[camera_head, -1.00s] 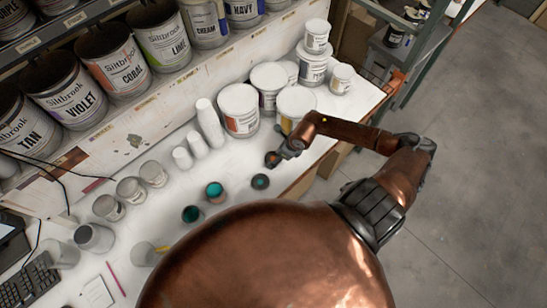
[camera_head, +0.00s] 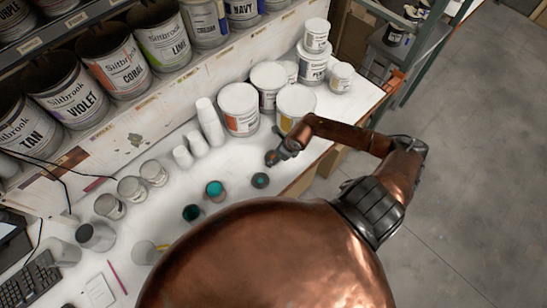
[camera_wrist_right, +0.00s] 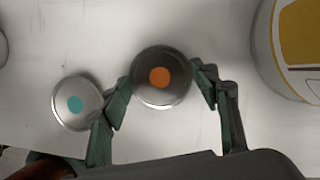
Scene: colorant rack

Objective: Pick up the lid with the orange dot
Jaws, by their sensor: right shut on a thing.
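The lid with the orange dot (camera_wrist_right: 161,78) is dark and round and sits between the green fingers of my right gripper (camera_wrist_right: 163,88) in the right wrist view. The fingers press on its two sides. I cannot tell whether it touches the table or is just above it. A second lid, with a teal dot (camera_wrist_right: 76,104), lies just left of the left finger. In the head view my right gripper (camera_head: 272,158) is small, low over the white table, and the orange dot does not show clearly. The teal-dotted lid (camera_head: 260,181) is in front of it. My left gripper is not in view.
White tubs (camera_head: 239,109) stand close behind and right of the gripper, one with a yellow label (camera_wrist_right: 300,40). Stacked white cups (camera_head: 210,124) stand behind left. The table's right edge is near.

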